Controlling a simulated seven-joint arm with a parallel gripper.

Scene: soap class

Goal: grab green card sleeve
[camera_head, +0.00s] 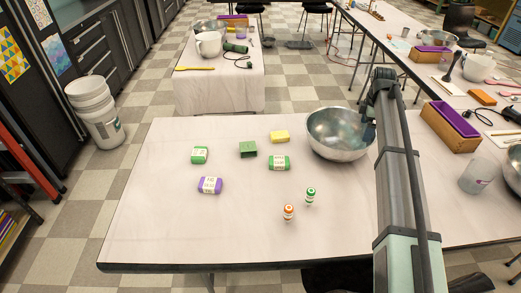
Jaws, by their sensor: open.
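A plain dark green block-like piece (248,149), which looks like the green card sleeve, lies on the near white table (150,235), left of the middle. Its openings are too small to make out. Two green soaps with white labels lie near it, one to the left (200,155) and one to the right (279,162). My gripper (368,132) is open, pointing down at the right rim of the metal bowl, well right of the sleeve and apart from it. Its fingertips are small and dark in this view.
A yellow block (279,137) lies behind the right soap. A purple soap (209,185) lies in front. Two small bottles, orange-capped (288,212) and green-capped (310,196), stand nearer. A large metal bowl (335,140) stands between sleeve and gripper. The table's front left is clear.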

